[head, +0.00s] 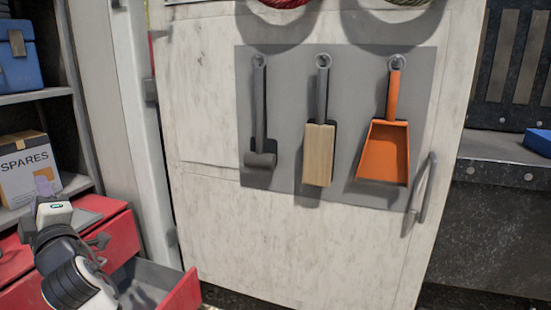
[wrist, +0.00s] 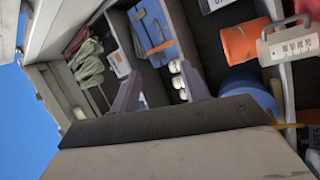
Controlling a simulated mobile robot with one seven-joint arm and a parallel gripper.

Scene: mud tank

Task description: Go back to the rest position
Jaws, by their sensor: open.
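My gripper (head: 103,250) is at the lower left of the head view, over the red drawer unit. In the wrist view its two fingers (wrist: 160,90) stand apart with nothing held between them. A red drawer (head: 183,294) with a grey inside is pulled out just below and right of my gripper. My arm hides part of the drawer unit. The inside of the drawer is only partly visible.
A white door (head: 210,225) carries a grey panel with a hammer (head: 261,110), a brush (head: 320,155) and an orange dustpan (head: 383,152). Left shelves hold a SPARES box (head: 28,170) and a blue toolbox (head: 18,65). A dark bench (head: 500,150) stands right.

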